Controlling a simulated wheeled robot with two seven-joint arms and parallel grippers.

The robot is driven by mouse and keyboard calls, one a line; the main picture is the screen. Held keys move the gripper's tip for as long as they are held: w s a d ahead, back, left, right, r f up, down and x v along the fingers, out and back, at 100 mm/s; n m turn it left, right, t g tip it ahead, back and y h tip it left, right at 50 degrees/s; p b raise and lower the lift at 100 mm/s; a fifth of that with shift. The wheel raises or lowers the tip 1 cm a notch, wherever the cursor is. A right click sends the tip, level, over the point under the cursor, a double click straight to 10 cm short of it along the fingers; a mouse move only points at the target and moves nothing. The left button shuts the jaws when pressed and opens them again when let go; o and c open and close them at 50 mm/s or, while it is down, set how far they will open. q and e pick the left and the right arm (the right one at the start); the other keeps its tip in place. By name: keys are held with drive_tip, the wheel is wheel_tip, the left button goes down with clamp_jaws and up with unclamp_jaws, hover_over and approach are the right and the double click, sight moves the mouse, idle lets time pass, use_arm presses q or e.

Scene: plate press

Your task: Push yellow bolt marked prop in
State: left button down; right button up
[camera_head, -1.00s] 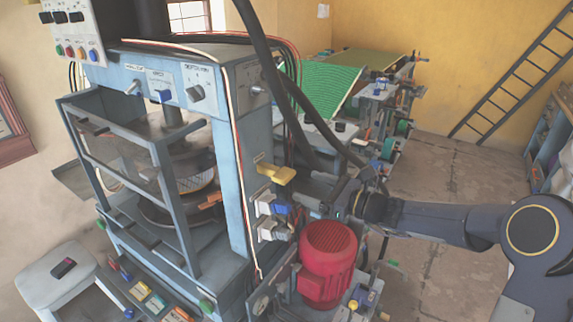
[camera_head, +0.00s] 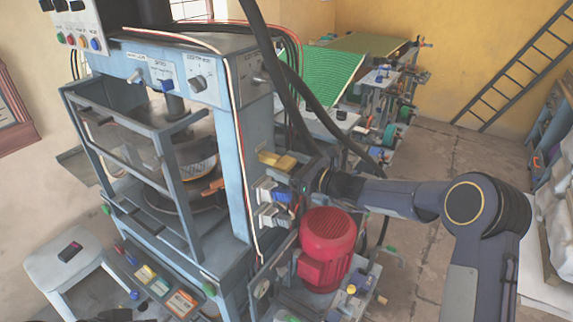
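The yellow bolt (camera_head: 286,163) sticks out of the right side of the blue press frame (camera_head: 233,165), above the grey and blue switches. No marking on it is readable at this size. My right gripper (camera_head: 301,177) is at the bolt's right end, very close to it. I cannot tell whether they touch. The fingers are dark, small and seen from behind the wrist, so their opening does not show.
A red motor (camera_head: 327,243) stands just below my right wrist. Thick black hoses (camera_head: 283,75) hang behind the bolt. Grey switch boxes (camera_head: 268,214) sit under it. A white stool (camera_head: 65,262) is at lower left. Floor (camera_head: 440,150) is clear at right.

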drive_tip(key=c, duration=1.3)
drive_tip(key=shift+b+x, duration=0.55)
drive_tip(key=shift+x, duration=0.55)
drive_tip(key=shift+c, duration=0.2)
drive_tip(key=shift+w+a, duration=0.15)
drive_tip(key=shift+a, duration=0.1)
drive_tip(key=o, duration=1.4)
drive_tip(key=shift+d, duration=0.1)
drive_tip(key=shift+s+d, duration=0.2)
drive_tip(key=shift+d, duration=0.05)
drive_tip(key=b+v, duration=0.2)
drive_tip(key=v, duration=0.4)
drive_tip(key=shift+s+d, duration=0.35)
drive_tip(key=shift+d, duration=0.1)
